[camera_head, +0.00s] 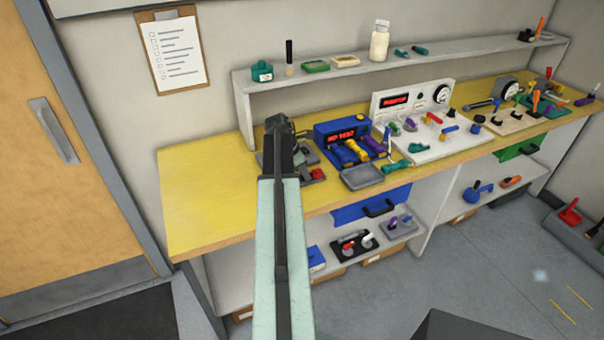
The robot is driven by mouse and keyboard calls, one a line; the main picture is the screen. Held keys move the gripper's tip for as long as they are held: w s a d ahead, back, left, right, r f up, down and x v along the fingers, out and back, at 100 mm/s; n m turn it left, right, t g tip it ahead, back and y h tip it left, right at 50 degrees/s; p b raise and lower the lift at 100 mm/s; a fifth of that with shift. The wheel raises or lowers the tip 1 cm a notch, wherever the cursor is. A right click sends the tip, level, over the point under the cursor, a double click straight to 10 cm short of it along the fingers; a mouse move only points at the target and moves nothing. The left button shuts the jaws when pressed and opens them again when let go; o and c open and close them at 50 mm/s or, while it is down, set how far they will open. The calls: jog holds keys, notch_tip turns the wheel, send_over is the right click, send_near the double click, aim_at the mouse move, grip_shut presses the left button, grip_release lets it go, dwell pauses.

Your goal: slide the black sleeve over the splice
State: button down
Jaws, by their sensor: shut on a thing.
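My arm reaches from the bottom of the view up to the left part of the yellow bench. My gripper (300,160) is at its dark far end, low over a grey fixture (309,178) with a red part on its right. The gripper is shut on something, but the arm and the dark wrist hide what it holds. I cannot make out the black sleeve or the splice, nor whether they touch.
A blue meter box (342,131) stands close to the right of my gripper, with a grey tray (362,177) in front. A white panel (425,140) stands farther right. A raised shelf (345,70) runs behind. The bench's left end (205,200) is clear.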

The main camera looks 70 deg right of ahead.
jog(key=c, duration=1.2)
grip_release()
jog(key=shift+w+a, duration=0.1)
jog(key=shift+w, duration=0.2)
jog(key=shift+w+a, duration=0.1)
jog(key=p+v, duration=0.7)
jog(key=v, duration=0.1)
jog(key=shift+r, duration=0.1)
